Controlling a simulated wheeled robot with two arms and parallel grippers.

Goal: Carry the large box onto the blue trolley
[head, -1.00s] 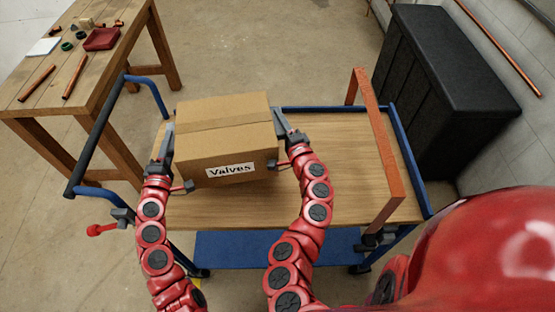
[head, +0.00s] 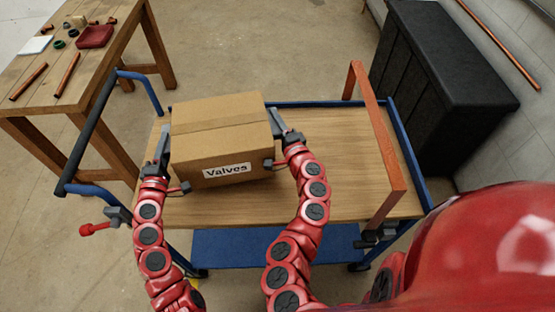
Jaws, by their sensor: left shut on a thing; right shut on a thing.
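The large cardboard box (head: 222,139) has a white "Valves" label on its near side. It is upright and slightly turned, over the left part of the wooden deck of the blue trolley (head: 330,190). I cannot tell whether its bottom touches the deck. My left gripper (head: 164,145) is shut on the box's left side. My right gripper (head: 280,125) is shut on its right side. The box's far and under sides are hidden.
An orange bar frame (head: 376,130) stands across the trolley's right part; deck between it and the box is clear. A blue-and-black push handle (head: 92,130) is at the left. A wooden workbench (head: 75,75) stands upper left, a black cabinet (head: 455,75) upper right.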

